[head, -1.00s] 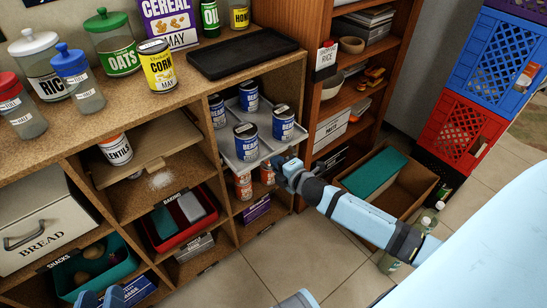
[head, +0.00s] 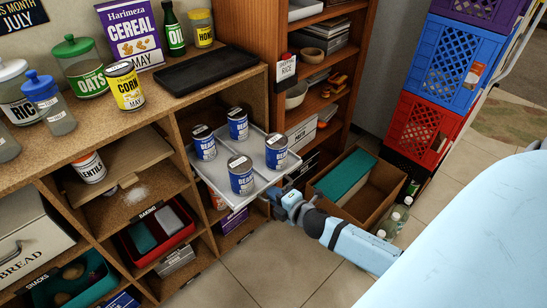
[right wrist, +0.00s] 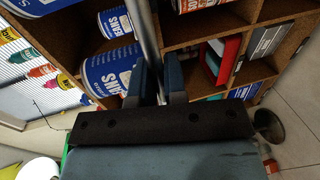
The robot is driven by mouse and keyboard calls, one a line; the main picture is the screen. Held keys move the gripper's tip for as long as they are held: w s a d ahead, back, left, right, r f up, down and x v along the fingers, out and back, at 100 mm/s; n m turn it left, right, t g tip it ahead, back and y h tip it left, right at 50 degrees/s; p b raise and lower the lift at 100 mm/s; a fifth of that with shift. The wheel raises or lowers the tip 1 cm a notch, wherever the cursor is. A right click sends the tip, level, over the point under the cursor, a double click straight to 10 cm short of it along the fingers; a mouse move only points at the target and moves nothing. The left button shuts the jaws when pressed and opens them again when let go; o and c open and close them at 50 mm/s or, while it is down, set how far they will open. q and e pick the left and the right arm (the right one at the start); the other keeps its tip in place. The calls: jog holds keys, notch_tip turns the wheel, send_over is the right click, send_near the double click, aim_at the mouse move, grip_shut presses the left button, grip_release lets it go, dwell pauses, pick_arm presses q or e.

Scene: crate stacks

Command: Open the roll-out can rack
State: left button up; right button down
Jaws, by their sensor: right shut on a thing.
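The roll-out can rack (head: 214,177) is a grey tray slid well out of its cubby in the wooden shelf unit. Blue bean cans (head: 241,174) stand upright on it; several show. My right gripper (head: 272,193) is at the tray's front right corner, and its arm reaches in from the lower right. In the right wrist view, its dark fingers (right wrist: 159,80) are shut on the thin metal edge of the rack (right wrist: 149,45), with blue cans just beside it. My left gripper is out of view.
A cardboard box (head: 339,206) with a teal item stands on the floor just right of the rack, with bottles (head: 392,222) beside it. A tall brown shelf (head: 262,60) rises behind. Floor tiles (head: 262,268) in front are clear.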

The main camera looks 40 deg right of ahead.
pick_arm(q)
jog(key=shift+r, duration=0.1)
pick_arm(e)
jog(key=c, duration=1.2)
grip_release()
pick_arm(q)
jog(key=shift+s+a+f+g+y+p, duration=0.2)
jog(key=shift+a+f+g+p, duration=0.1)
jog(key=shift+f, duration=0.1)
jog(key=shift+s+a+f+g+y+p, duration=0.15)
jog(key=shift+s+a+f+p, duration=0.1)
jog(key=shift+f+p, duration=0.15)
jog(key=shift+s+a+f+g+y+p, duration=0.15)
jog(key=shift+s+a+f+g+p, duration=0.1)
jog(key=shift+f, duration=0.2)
pick_arm(e)
jog(key=v, duration=1.3)
jog(key=shift+s, duration=0.35)
jog(key=shift+d+r, duration=0.1)
